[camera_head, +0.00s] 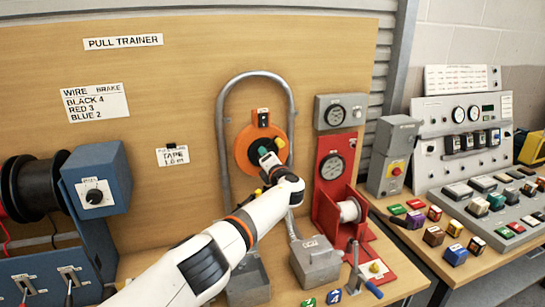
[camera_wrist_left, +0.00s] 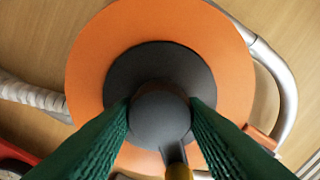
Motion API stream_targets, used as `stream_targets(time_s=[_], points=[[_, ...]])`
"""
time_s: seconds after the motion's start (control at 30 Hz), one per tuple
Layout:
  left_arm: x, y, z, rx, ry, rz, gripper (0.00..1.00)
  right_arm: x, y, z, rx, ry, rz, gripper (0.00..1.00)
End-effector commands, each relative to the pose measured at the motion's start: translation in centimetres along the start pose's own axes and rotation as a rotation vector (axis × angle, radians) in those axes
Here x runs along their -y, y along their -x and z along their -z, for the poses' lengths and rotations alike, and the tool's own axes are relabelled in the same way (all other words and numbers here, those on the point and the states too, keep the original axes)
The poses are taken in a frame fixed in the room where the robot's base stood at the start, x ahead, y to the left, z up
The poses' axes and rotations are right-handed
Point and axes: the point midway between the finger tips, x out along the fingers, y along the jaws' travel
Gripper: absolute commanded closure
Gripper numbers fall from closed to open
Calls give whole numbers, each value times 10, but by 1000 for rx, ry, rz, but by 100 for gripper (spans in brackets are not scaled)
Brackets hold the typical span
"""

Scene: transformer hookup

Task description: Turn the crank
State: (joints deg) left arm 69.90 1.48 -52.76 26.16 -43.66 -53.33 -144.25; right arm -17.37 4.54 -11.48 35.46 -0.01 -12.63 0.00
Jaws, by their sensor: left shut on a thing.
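An orange disc (camera_head: 247,150) with a dark hub is mounted on the upright board. In the left wrist view the orange disc (camera_wrist_left: 95,60) fills the middle, with a dark round hub (camera_wrist_left: 160,115) in front of it. A short dark crank arm (camera_wrist_left: 174,152) runs down from the hub to a yellow-brown knob (camera_wrist_left: 179,172), cut by the lower edge. My left gripper (camera_head: 268,160) is at the disc, its green fingers (camera_wrist_left: 160,118) shut on the hub from both sides. In the head view it hides part of the disc. My right gripper is not in view.
A grey bent tube (camera_head: 220,120) arches around the disc. A red winch stand (camera_head: 328,180) and a blue-handled crank (camera_head: 360,272) stand to the right. A black spool (camera_head: 38,185) and blue box (camera_head: 98,178) are at left. Grey boxes (camera_head: 316,262) sit below.

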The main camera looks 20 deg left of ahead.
Motion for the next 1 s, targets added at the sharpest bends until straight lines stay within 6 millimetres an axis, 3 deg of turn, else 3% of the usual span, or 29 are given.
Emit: stream_targets(time_s=[0.3,0.93,0.97,1.0], points=[[5,-6,-3,-1,-158,1,100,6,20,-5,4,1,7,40],[3,-7,-4,-4,-204,-1,100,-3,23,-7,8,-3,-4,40],[3,-7,-4,-4,-204,-1,60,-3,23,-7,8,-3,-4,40],[3,-7,-4,-5,-203,-1,53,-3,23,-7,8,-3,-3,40]])
